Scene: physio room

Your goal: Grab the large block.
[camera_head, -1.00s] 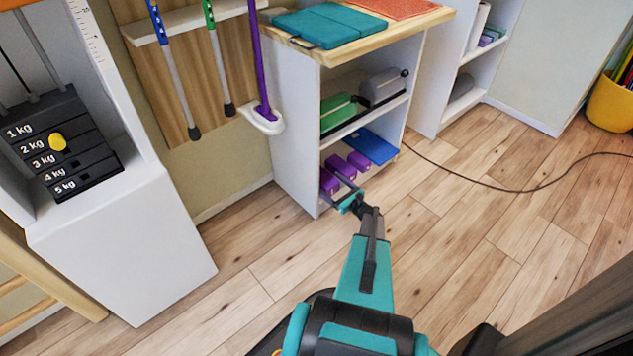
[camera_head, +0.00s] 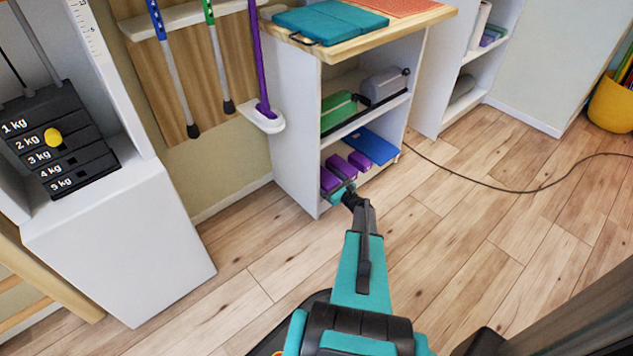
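Purple blocks lie on the bottom shelf of the white shelf unit: one at the left (camera_head: 329,180), one in the middle (camera_head: 342,165) and one at the right (camera_head: 360,161). The left one shows nearest the front, but my gripper partly covers this area, so I cannot tell for sure which block is largest. My gripper (camera_head: 341,188) reaches to the front of the bottom shelf, close to the left and middle blocks. Its fingers are small and seen from behind, so whether they are open, or touching a block, cannot be told.
A blue flat board (camera_head: 371,147) lies right of the blocks. The middle shelf (camera_head: 357,124) is close above, with a green roll (camera_head: 338,112) and a grey one (camera_head: 385,84). The unit's white left side panel (camera_head: 292,130) stands beside the blocks. A cable (camera_head: 500,190) crosses the open floor.

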